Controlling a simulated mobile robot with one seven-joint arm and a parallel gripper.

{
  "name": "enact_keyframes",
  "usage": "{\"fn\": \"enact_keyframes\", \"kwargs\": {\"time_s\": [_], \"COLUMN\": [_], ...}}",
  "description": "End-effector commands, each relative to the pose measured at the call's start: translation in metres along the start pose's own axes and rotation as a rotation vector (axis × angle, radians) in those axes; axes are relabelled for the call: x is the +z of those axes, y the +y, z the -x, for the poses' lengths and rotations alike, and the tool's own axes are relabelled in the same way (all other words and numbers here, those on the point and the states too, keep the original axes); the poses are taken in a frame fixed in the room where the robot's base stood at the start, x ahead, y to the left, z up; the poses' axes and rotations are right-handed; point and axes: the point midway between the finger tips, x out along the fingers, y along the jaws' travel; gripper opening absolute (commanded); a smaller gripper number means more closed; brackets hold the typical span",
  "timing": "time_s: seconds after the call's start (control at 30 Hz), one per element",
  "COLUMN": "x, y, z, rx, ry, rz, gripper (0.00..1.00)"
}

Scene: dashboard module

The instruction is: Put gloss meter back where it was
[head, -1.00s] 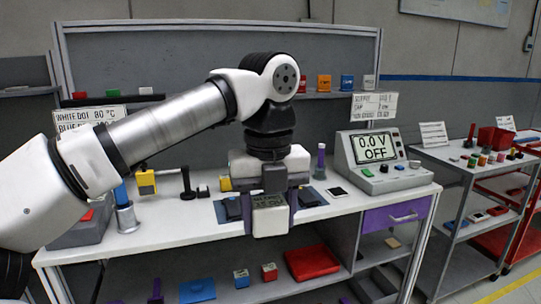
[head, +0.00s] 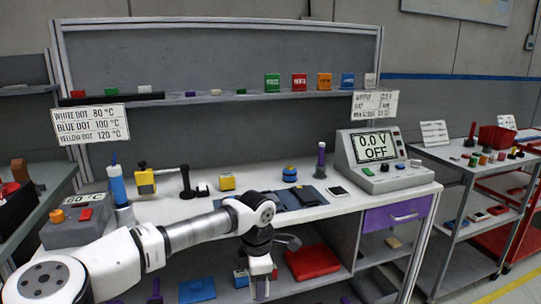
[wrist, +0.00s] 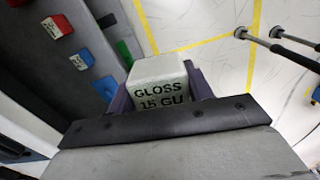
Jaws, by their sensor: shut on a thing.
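The gloss meter is a pale grey block marked GLOSS 15 GU, seen in the wrist view (wrist: 158,85). My gripper (wrist: 160,95) is shut on it, with a purple finger on each side. In the head view my gripper (head: 261,285) hangs low in front of the bench, below the worktop edge, near the lower shelf (head: 225,279). The meter shows there as a small pale block (head: 261,265). It is held off any surface. Part of the shelf behind is hidden by my arm.
On the lower shelf are a blue tray (head: 197,291), a small cube (head: 241,278) and a red tray (head: 312,262). A cart (head: 460,180) stands right.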

Motion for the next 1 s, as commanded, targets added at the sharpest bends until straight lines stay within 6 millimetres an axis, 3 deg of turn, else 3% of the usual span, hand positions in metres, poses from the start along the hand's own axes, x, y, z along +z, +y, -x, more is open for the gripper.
{"fn": "enact_keyframes", "kwargs": {"time_s": [0.03, 0.3, 0.6, 0.8, 1.0], "x": [0.001, 0.006, 0.014, 0.017, 0.02], "y": [0.001, -0.003, -0.029, -0.048, -0.054], "z": [-0.019, -0.113, -0.213, -0.257, -0.28], "rx": [-0.004, -0.004, -0.004, -0.001, 0.001], "ry": [-0.001, -0.003, -0.004, -0.003, -0.002], "rz": [-0.094, -0.654, -1.304, -1.628, -1.766], "gripper": [0.2, 0.2, 0.2, 0.2, 0.2]}}
